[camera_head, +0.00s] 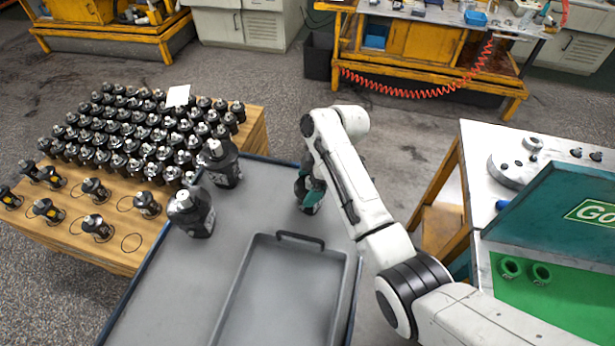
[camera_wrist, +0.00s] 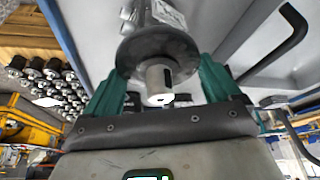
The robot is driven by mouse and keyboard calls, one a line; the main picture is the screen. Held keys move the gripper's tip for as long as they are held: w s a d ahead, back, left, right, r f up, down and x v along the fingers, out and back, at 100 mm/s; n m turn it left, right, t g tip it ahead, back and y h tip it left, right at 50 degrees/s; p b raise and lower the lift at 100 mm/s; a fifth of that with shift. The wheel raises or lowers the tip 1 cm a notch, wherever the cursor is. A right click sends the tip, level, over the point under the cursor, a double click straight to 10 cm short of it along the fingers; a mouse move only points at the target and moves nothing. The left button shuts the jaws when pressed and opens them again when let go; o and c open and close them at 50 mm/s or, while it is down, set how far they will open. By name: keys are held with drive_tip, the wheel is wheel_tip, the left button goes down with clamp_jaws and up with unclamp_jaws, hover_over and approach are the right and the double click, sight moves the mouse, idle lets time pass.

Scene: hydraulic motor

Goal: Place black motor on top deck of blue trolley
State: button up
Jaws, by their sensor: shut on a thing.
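The blue trolley's top deck (camera_head: 165,305) is a grey surface with dark blue edges. My gripper (camera_head: 309,196) is over its far right part. In the wrist view, the green fingers of my gripper (camera_wrist: 160,85) are shut on a black motor (camera_wrist: 158,48), around its flange and metal shaft, with the shaft end towards the camera. In the head view this motor is mostly hidden by my gripper. I cannot tell whether its base touches the deck. Two other black motors, a far one (camera_head: 222,165) and a nearer one (camera_head: 192,213), stand upright on the deck's left side.
A grey tray (camera_head: 232,318) with a dark handle (camera_head: 300,238) lies on the deck's near right. A wooden table (camera_head: 45,232) on the left holds many smaller black motors. A workbench (camera_head: 480,140) with a green panel stands on the right. Free deck lies between motors and tray.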

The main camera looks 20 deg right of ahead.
drive_tip(key=shift+w+r, duration=0.1)
drive_tip(key=o, duration=1.8)
drive_tip(key=v, duration=1.2)
drive_tip(key=s+f+m+h, duration=0.1)
drive_tip(key=s+f+m, duration=0.7)
drive_tip(key=s+f, duration=0.65)
drive_tip(key=s+d+m+h, duration=0.1)
drive_tip(key=s+m, duration=0.1)
drive_tip(key=s, duration=0.5)
drive_tip(key=s+d+m+h, duration=0.1)
drive_tip(key=s+d+m, duration=0.1)
drive_tip(key=s, duration=0.6)
drive_tip(key=s+d+m+h, duration=0.1)
drive_tip(key=s+m, duration=0.3)
drive_tip(key=s, duration=0.3)
drive_tip(key=shift+s+d+r, duration=0.2)
drive_tip(key=shift+s+r, duration=0.15)
